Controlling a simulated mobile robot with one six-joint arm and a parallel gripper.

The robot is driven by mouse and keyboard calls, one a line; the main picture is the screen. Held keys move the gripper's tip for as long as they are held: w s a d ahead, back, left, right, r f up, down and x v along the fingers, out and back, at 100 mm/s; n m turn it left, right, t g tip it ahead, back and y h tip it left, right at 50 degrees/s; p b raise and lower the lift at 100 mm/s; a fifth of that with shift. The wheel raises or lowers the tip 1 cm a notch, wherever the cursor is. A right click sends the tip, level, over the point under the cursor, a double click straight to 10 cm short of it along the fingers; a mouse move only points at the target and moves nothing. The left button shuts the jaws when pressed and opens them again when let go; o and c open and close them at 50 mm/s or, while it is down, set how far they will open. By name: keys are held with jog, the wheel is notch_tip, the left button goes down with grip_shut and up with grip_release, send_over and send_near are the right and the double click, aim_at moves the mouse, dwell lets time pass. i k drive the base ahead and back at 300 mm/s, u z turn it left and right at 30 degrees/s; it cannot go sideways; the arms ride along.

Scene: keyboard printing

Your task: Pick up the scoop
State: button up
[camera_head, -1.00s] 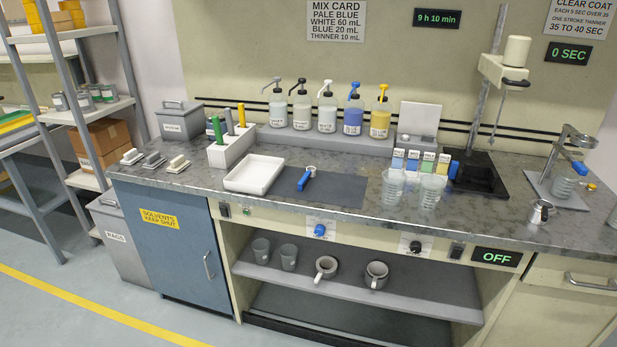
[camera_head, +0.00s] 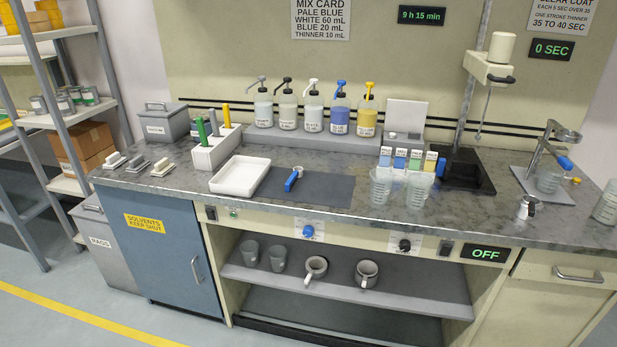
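The scoop appears to be the small tool with a blue handle (camera_head: 291,183) and a small pale round head. It lies on the dark grey mat (camera_head: 330,190) on the bench, with its handle toward the front and its head toward the back. It lies just right of a white tray (camera_head: 240,177), apart from it. Nothing covers it. My gripper is not in view.
Behind the mat stands a row of pump bottles (camera_head: 313,107). Clear cups (camera_head: 381,188) and small labelled boxes (camera_head: 400,160) stand to its right. A white holder (camera_head: 215,152) with coloured handles stands left. The mat's right part is clear.

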aim_at(298, 172)
jog(key=z, duration=0.15)
jog(key=i, duration=1.05)
jog(key=u, duration=0.15)
jog(key=k, duration=0.2)
jog(key=u, duration=3)
